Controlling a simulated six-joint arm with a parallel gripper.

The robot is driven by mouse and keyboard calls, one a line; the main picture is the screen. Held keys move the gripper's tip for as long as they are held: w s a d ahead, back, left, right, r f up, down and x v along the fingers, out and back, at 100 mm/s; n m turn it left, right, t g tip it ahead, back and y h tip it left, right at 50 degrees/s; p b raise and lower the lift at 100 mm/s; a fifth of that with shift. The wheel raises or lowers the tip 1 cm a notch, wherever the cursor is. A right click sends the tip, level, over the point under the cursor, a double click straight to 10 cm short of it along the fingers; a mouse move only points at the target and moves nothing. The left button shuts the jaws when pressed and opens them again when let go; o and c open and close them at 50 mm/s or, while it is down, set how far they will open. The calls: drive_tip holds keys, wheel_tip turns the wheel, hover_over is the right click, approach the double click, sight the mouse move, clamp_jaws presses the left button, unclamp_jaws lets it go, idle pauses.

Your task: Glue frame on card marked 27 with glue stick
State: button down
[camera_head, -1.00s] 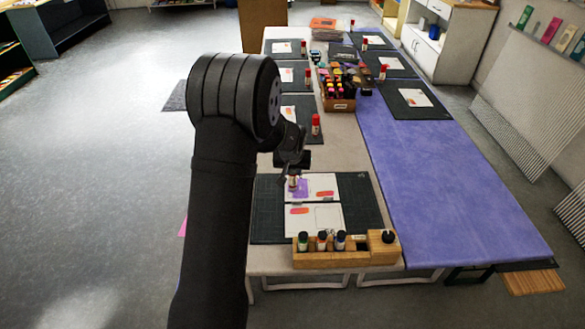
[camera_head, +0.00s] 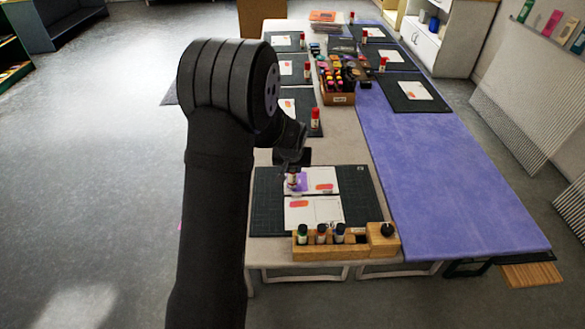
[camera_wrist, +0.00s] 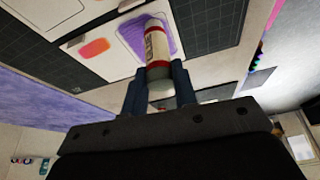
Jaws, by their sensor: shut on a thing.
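My gripper (camera_wrist: 159,88) is shut on a glue stick (camera_wrist: 156,46) with a white label and red bands. The stick's far end is over a purple patch (camera_wrist: 133,36) on a white card (camera_wrist: 108,62); I cannot tell if it touches. In the head view my gripper (camera_head: 292,160) is above the upper card (camera_head: 325,177), at its left part. That card also has an orange-pink mark. A second white card (camera_head: 313,217) lies just in front, with an orange mark and a thin outlined frame. No number is legible on either card.
Both cards lie on a dark cutting mat (camera_head: 265,212). A wooden holder (camera_head: 352,241) with several small bottles stands at the mat's front edge. Farther back are a box of markers (camera_head: 339,98), a red-capped glue stick (camera_head: 315,119) and more mats. The purple table (camera_head: 460,190) at right is largely clear.

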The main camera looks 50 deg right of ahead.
drive_tip(key=shift+r, duration=3.35)
drive_tip(key=w+a+f+n+t+y, duration=0.15)
drive_tip(key=w+a+f, duration=0.25)
drive_tip(key=w+a, duration=0.6)
drive_tip(key=w+a+f+n, duration=0.3)
drive_tip(key=w+a, duration=0.3)
drive_tip(key=a, duration=0.8)
drive_tip(key=a+f+n+y, duration=0.1)
drive_tip(key=a+f+n, duration=0.1)
drive_tip(key=a, duration=1.3)
drive_tip(key=a+f+n+y, duration=0.1)
drive_tip(key=a+f+n, duration=0.2)
drive_tip(key=a, duration=1.1)
drive_tip(key=shift+a+f+n, duration=0.35)
drive_tip(key=shift+f, duration=0.5)
